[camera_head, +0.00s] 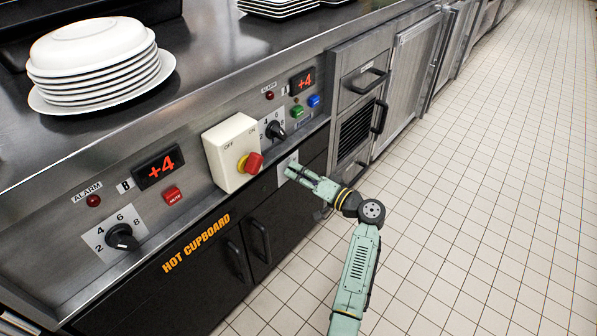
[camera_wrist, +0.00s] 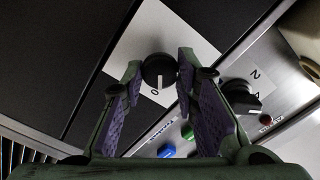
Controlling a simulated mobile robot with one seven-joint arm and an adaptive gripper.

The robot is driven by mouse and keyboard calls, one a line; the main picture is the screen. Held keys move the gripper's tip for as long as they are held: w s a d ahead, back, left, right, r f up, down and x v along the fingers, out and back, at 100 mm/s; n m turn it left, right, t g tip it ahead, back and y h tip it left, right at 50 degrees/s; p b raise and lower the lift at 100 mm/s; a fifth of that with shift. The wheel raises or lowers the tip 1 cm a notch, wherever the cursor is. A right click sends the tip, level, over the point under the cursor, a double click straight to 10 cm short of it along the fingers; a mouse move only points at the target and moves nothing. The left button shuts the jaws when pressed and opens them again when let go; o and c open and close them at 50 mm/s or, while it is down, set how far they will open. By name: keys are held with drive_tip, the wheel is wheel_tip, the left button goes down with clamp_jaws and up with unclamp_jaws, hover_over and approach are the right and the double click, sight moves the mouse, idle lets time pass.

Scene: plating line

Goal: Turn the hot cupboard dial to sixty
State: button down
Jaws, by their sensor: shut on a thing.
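My gripper (camera_head: 292,172) reaches to a pale plate (camera_head: 286,161) on the black cupboard front, below the steel control panel. In the wrist view, a round black dial (camera_wrist: 158,70) sits on this light plate (camera_wrist: 205,45). The two purple-padded fingertips of my gripper (camera_wrist: 158,72) are shut on its opposite sides. A white mark on the dial points at a printed 0; other figures on the plate are not visible. In the head view my gripper hides the dial. Orange HOT CUPBOARD lettering (camera_head: 197,243) is on the black front to the left.
Above are a white box with a red knob (camera_head: 232,152), a second dial (camera_head: 275,130), and green (camera_head: 297,111) and blue (camera_head: 313,100) buttons. Another dial (camera_head: 122,237) is at lower left. Plates (camera_head: 97,62) stand on the counter. The tiled floor (camera_head: 480,150) is clear.

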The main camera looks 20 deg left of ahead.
drive_tip(key=shift+m, duration=0.7)
drive_tip(key=c, duration=1.3)
unclamp_jaws()
drive_tip(key=v, duration=1.2)
drive_tip(key=shift+w, duration=0.1)
